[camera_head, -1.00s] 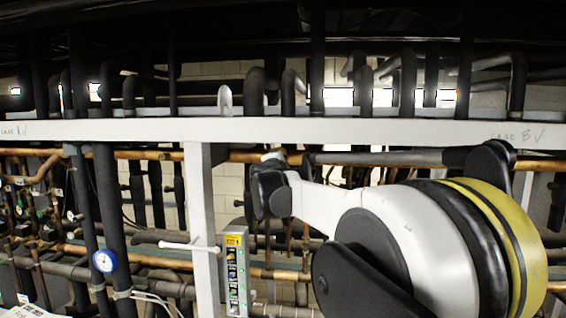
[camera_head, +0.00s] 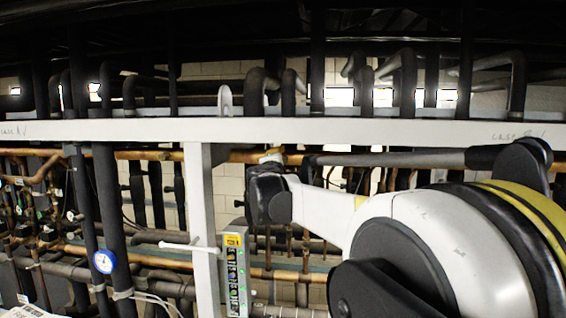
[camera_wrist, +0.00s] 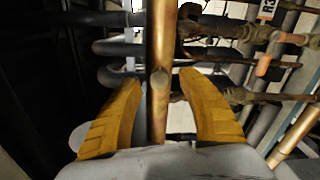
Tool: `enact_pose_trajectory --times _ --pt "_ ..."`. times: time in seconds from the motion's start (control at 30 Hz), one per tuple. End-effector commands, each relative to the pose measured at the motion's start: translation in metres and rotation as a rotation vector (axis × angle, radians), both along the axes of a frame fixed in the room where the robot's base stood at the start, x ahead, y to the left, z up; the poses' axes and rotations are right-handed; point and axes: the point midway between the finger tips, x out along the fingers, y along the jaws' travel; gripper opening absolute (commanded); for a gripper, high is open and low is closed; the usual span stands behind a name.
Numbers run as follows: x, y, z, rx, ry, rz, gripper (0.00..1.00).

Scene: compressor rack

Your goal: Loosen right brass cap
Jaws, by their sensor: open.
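My gripper (camera_wrist: 160,79) is open in the wrist view, with one yellow finger on each side of a vertical copper-coloured pipe (camera_wrist: 162,35). A round, brass-coloured end (camera_wrist: 159,77) shows on this pipe between the fingertips; I cannot tell whether it is the right brass cap. Both fingers look apart from the pipe. In the head view my gripper (camera_head: 271,157) is small, just below the white beam, and its fingers are mostly hidden by my wrist. No cap can be made out there.
A white beam (camera_head: 380,131) crosses the rack above my arm, with a white post (camera_head: 200,220) to the left. Brass-coloured fittings (camera_wrist: 240,95) lie close right of the fingers.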

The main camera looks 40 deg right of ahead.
Motion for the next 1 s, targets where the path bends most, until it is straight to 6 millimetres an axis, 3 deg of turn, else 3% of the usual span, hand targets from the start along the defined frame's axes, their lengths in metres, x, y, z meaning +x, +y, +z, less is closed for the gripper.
enact_pose_trajectory --times 0.2,0.4,1.0 --pt "-0.033 0.041 0.000 0.000 0.000 0.004 0.47" --pt "-0.053 0.064 0.000 0.000 0.000 0.002 0.47" --pt "-0.060 0.072 -0.002 0.003 -0.001 0.002 0.47"
